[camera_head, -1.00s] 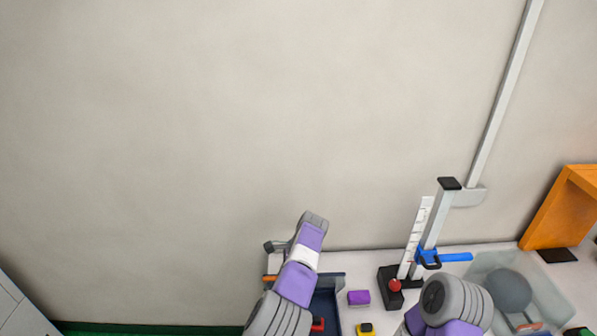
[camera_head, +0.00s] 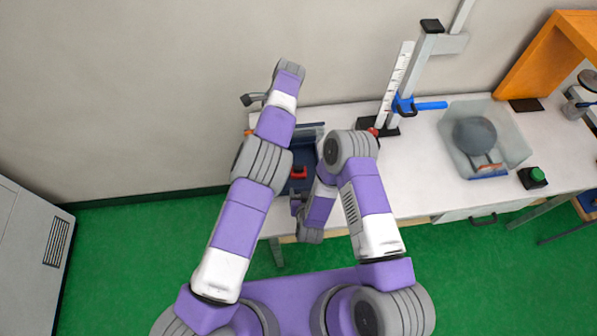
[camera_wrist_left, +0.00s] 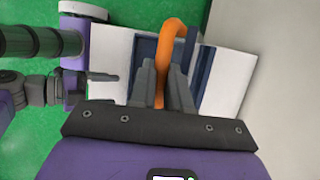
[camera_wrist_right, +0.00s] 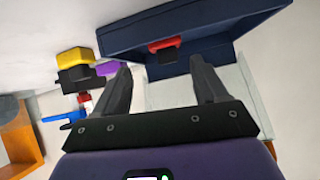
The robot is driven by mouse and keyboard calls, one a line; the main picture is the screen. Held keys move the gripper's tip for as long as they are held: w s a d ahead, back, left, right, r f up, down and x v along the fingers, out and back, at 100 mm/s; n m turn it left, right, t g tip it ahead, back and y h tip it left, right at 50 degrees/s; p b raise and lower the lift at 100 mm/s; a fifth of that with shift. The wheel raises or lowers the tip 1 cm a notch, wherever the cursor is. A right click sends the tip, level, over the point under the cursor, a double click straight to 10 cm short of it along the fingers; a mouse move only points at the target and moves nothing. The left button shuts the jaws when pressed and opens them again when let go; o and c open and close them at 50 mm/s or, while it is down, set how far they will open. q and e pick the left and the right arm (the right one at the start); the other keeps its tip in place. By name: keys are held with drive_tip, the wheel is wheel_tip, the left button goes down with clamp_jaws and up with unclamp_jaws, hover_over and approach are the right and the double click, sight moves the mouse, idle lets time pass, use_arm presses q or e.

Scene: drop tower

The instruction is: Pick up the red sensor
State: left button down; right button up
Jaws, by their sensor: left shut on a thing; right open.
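The red sensor (camera_head: 298,172), red with a black part, is inside the dark blue bin (camera_head: 308,160). In the right wrist view the red sensor (camera_wrist_right: 166,46) shows at the bin's (camera_wrist_right: 215,22) inner side. My right gripper (camera_wrist_right: 160,68) is open and empty, its fingers pointing toward the bin, apart from the sensor. In the head view the right gripper (camera_head: 296,203) is near the bin's front, partly hidden by its own arm. My left gripper (camera_head: 252,99) is at the bin's back left. In the left wrist view it is shut on an orange handle (camera_wrist_left: 172,45).
A yellow block (camera_wrist_right: 74,57) and a purple block (camera_wrist_right: 109,68) are beside the bin. The drop tower (camera_head: 396,85) with a blue clamp (camera_head: 404,106) stands right of it. A clear tub (camera_head: 505,145) and orange shelf (camera_head: 530,65) are farther right. White table is free between.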

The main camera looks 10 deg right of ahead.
sight(299, 168)
use_arm(q)
drive_tip(key=shift+f, duration=0.2)
use_arm(e)
drive_tip(key=w, duration=0.2)
drive_tip(key=w+t, duration=0.1)
drive_tip(key=w, duration=0.1)
drive_tip(key=w+t+h, duration=0.1)
drive_tip(key=w, duration=0.2)
drive_tip(key=shift+a+f, duration=0.1)
drive_tip(key=shift+f, duration=0.2)
drive_tip(key=shift+a+x, duration=0.15)
drive_tip(key=shift+x, duration=1.4)
drive_tip(key=shift+a+x, duration=0.15)
drive_tip(key=shift+x, duration=1.35)
drive_tip(key=shift+d+f, duration=0.1)
drive_tip(key=c, duration=1.1)
